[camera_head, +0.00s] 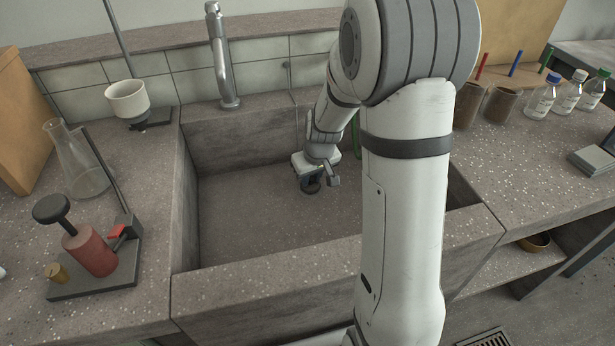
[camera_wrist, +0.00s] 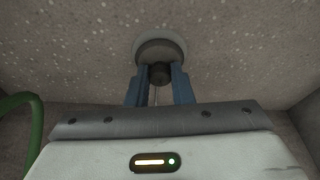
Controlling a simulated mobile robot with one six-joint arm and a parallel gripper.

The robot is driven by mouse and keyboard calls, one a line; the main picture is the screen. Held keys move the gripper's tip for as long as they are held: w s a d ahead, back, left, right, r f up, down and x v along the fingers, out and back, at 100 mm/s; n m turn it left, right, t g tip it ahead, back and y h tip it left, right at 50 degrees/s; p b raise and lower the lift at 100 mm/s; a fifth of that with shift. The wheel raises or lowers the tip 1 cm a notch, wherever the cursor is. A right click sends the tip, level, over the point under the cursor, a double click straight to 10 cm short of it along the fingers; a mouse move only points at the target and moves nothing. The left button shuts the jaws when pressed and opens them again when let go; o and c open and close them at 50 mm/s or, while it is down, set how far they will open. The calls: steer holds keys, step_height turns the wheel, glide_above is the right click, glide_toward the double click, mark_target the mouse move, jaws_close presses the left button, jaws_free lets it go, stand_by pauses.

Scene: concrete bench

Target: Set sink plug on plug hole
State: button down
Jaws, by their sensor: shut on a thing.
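The sink plug (camera_wrist: 160,74) is a dark round piece with a knob, held between the blue fingers of my gripper (camera_wrist: 160,88) in the wrist view. Behind it is a paler grey ring (camera_wrist: 178,42) on the speckled sink floor, which looks like the rim of the plug hole. The plug covers most of the ring; I cannot tell whether it touches it. In the head view my gripper (camera_head: 311,182) points down low inside the stone sink (camera_head: 250,215), with a dark round part at its tip. The hole is hidden there.
Sink walls stand close around my arm. A green hose (camera_wrist: 37,130) curves at left in the wrist view. A tap (camera_head: 222,60) stands behind the sink. A flask (camera_head: 75,160) and a red-bodied stand (camera_head: 92,250) are left; bottles (camera_head: 568,95) are right. The sink floor's left is clear.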

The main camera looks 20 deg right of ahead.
mark_target(315, 191)
steer(key=shift+f+b, duration=0.3)
steer(key=shift+f, duration=0.05)
stand_by(0.4)
steer(key=c, duration=1.2)
jaws_free()
steer(key=shift+r, duration=0.1)
steer(key=p+v, duration=0.2)
steer(key=v, duration=0.5)
steer(key=shift+s+r, duration=0.1)
steer(key=shift+r, duration=0.2)
